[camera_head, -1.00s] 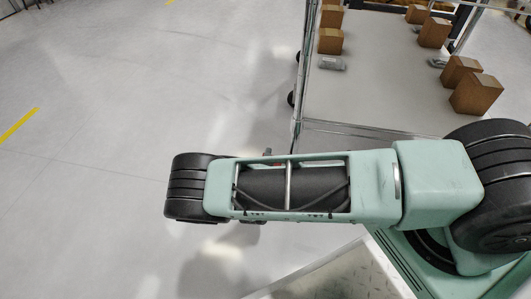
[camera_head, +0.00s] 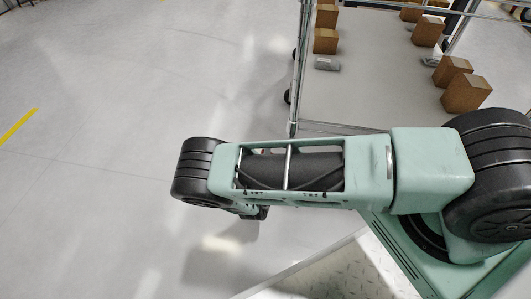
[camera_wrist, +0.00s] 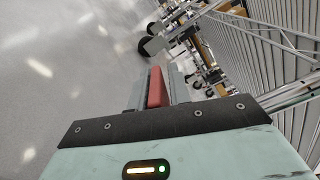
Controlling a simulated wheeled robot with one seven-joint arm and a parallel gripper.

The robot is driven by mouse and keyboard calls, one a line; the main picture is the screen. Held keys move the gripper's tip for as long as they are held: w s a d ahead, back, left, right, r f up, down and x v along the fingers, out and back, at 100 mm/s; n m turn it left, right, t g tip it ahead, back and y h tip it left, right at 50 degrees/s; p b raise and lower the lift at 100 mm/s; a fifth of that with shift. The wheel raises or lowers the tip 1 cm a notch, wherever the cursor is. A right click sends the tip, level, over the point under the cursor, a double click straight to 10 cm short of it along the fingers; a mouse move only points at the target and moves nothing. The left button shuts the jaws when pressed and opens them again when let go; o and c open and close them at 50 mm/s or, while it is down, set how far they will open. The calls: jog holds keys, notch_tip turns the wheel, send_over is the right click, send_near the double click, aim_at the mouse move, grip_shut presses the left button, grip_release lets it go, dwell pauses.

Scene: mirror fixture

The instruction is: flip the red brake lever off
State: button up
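My gripper (camera_wrist: 161,90) shows in the wrist view, with grey fingers reaching out past a dark plate. A narrow red bar (camera_wrist: 155,87) stands between the fingers, close to the left one. I cannot tell whether it is the brake lever or part of my gripper, or how wide the fingers are apart. Beyond the fingertips, dark wheels (camera_wrist: 143,46) sit low on a metal frame. No other red part that could be the lever is clear. In the head view my arm hides most of the gripper, and no red lever shows.
A metal-framed cart (camera_head: 365,85) carrying several brown boxes (camera_head: 466,92) stands at the upper right. Its wheels (camera_head: 287,96) show along its left edge. The grey floor (camera_head: 110,110) to the left is open. A slatted grey surface (camera_wrist: 285,70) fills the wrist view's right side.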

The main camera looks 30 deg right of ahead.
jog(key=shift+o, duration=0.5)
jog(key=shift+s+a, duration=0.2)
jog(key=p+v, duration=0.5)
jog(key=v, duration=1.1)
jog(key=shift+s+a, duration=0.2)
jog(key=shift+s, duration=0.2)
